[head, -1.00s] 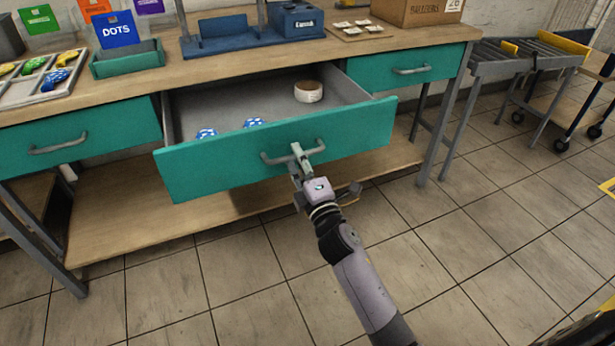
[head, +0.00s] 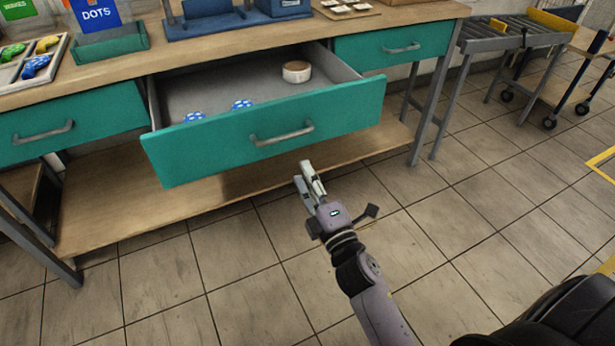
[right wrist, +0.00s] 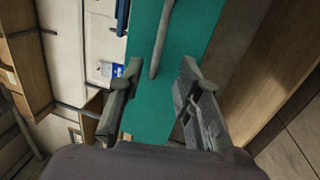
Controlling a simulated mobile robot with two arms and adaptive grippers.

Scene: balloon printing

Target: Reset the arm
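My right gripper (head: 310,180) is in front of the open drawer (head: 220,150), below and apart from its handle (head: 282,133). In the right wrist view, its fingers (right wrist: 157,92) are spread apart with nothing held between them. The drawer handle (right wrist: 162,40) shows beyond the fingertips there. My left gripper is not in view.
The pulled-out drawer holds a round white-topped item (head: 296,72) and blue-and-white dotted pieces (head: 242,104). A lower wooden shelf (head: 120,220) lies under the workbench (head: 200,48). A roller conveyor (head: 505,38) stands at the right. Tiled floor (head: 470,220) is clear.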

